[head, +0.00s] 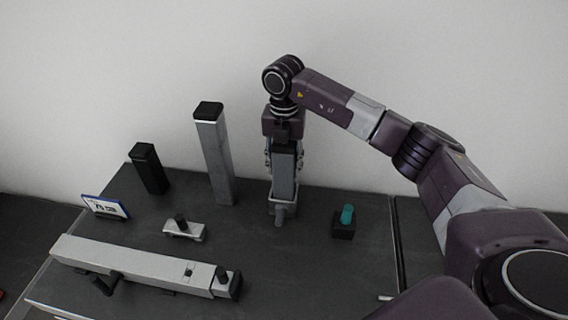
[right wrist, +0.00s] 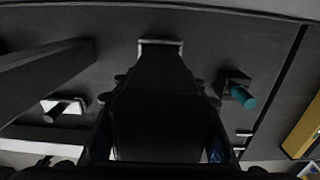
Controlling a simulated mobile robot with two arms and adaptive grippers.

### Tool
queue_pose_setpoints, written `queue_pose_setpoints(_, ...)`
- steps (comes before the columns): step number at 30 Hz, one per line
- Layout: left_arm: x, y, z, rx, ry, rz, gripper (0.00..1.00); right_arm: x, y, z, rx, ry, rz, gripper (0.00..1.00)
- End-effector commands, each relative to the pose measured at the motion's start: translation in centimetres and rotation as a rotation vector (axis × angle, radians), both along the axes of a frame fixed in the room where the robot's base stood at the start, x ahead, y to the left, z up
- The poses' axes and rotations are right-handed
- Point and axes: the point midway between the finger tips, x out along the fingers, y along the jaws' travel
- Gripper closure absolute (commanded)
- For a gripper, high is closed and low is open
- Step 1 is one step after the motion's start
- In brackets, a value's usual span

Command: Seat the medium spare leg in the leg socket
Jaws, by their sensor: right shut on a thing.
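The medium spare leg (head: 284,172) is a dark grey square post, upright, with its top between the fingers of my right gripper (head: 284,150). The right gripper is shut on it. In the right wrist view the leg (right wrist: 160,95) runs away from the camera between the fingers. Its lower end meets a light grey socket (head: 279,211) with a knob at its front. The socket's rim also shows in the right wrist view (right wrist: 160,41). I cannot tell how deep the leg sits in it. My left gripper is not in view.
A tall grey leg (head: 215,165) and a short black leg (head: 149,168) stand to the left. A teal-knobbed black block (head: 344,228) is right of the socket. A small clamp (head: 185,230), a sign (head: 105,207) and a long grey beam (head: 135,266) lie left and in front.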

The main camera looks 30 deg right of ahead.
Motion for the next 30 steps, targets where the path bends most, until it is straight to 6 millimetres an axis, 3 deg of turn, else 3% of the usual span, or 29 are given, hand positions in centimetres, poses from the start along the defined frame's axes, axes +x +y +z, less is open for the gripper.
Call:
queue_pose_setpoints(9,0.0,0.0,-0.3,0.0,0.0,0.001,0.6,0.1,0.1,-0.1,0.002,-0.004,0.0,1.0)
queue_pose_setpoints(10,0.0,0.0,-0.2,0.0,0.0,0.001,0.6,0.1,0.0,-0.2,0.001,-0.002,0.0,0.57)
queue_pose_setpoints(14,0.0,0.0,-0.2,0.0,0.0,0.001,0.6,0.0,0.0,-0.2,0.001,-0.001,0.0,0.43)
queue_pose_setpoints(25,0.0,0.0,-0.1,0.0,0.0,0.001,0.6,0.1,0.0,0.4,0.001,-0.003,0.0,0.43)
queue_pose_setpoints(30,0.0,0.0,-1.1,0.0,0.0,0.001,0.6,0.2,0.0,3.0,0.001,-0.007,-0.001,0.43)
